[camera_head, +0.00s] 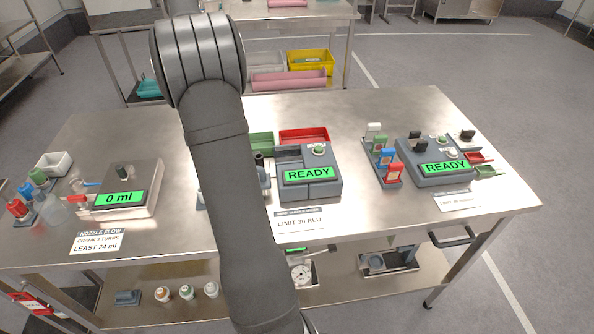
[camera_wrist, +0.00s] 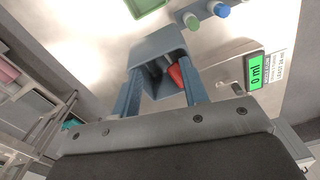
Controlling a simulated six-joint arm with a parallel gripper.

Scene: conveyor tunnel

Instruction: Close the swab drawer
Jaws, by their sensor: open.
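In the head view, a grey-blue instrument (camera_head: 322,190) with a green READY display stands at the middle of the table. I cannot make out clearly which part of it is the swab drawer, or how far that drawer is out. My arm covers the area just left of the instrument and hides my gripper there. In the wrist view, my gripper (camera_wrist: 160,92) is open, with its two blue fingers apart. A blue-grey box-like form (camera_wrist: 157,45) with a hollow shows between and beyond the fingers. A red piece (camera_wrist: 176,76) shows by the right finger; whether anything touches is unclear.
A scale (camera_head: 118,198) reading 0 ml and several capped bottles stand at the left. A red tray (camera_head: 304,135) and a green tray (camera_head: 262,140) lie behind the instrument. The front right tabletop is clear.

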